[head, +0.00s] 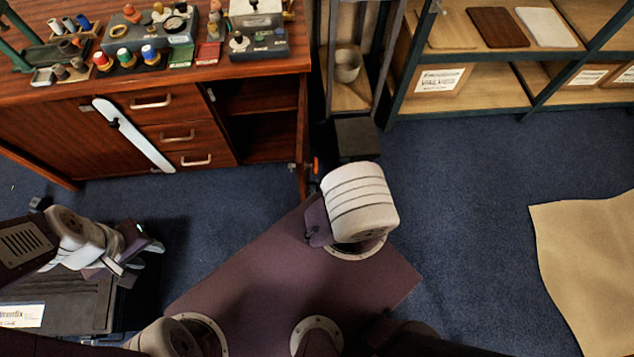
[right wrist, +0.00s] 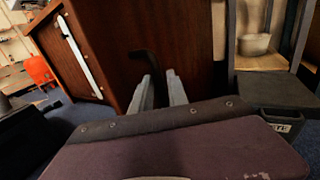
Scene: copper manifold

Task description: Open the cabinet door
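The wooden cabinet door (head: 302,140) shows nearly edge-on in the head view. It stands swung out from the cabinet's right end, and the dark compartment (head: 258,115) shows beside it. In the right wrist view the door panel (right wrist: 185,45) fills the middle, with a dark curved handle (right wrist: 145,62). My right gripper (right wrist: 160,92) has its two fingers on either side of the handle and appears closed on it; the exact contact is partly hidden. In the head view my right arm hides most of this gripper. My left gripper (head: 138,252) is open and empty at the left.
Tools and small parts crowd the cabinet top (head: 110,85). A dark bin (head: 357,138) stands right of the door, below a narrow rack with a cup (head: 347,65). A black case (head: 60,305) lies under my left arm.

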